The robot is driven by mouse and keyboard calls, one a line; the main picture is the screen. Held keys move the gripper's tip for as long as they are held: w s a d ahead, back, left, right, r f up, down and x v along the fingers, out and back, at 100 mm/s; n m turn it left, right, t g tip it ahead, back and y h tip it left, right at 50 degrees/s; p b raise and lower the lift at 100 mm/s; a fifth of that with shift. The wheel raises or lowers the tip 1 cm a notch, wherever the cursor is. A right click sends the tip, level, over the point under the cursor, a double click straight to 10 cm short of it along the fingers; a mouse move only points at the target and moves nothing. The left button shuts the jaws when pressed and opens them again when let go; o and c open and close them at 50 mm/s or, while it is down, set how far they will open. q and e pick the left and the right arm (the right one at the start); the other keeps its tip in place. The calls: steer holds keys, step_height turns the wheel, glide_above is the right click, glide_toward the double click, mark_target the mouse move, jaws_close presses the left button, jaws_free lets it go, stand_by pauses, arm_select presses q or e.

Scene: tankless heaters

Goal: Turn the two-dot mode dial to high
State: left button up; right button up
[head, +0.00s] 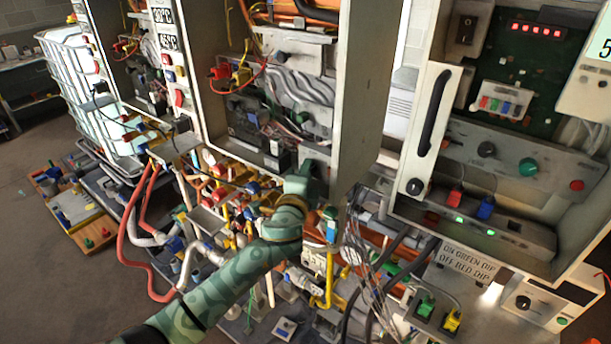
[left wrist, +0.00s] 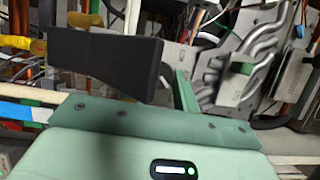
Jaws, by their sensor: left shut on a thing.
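My left gripper (head: 304,172), on the green arm, is at the lower front of the middle open heater cabinet (head: 358,100), by a grey panel (head: 318,153) at its bottom edge. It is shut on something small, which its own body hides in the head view. In the left wrist view, the black finger (left wrist: 105,62) and a green part (left wrist: 185,90) stand in front of grey ribbed pipework (left wrist: 238,65). I cannot make out a two-dot mark on any dial. My right gripper is in neither view.
A black knob (head: 283,55) sits higher in the middle cabinet. Coloured valves and a red hose (head: 143,225) crowd the space below.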

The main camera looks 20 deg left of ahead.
arm_select(q)
steer(key=shift+f, duration=0.1)
steer(key=o, duration=1)
steer(key=shift+d, duration=0.1)
steer(key=shift+s, duration=0.1)
steer(key=shift+f, duration=0.1)
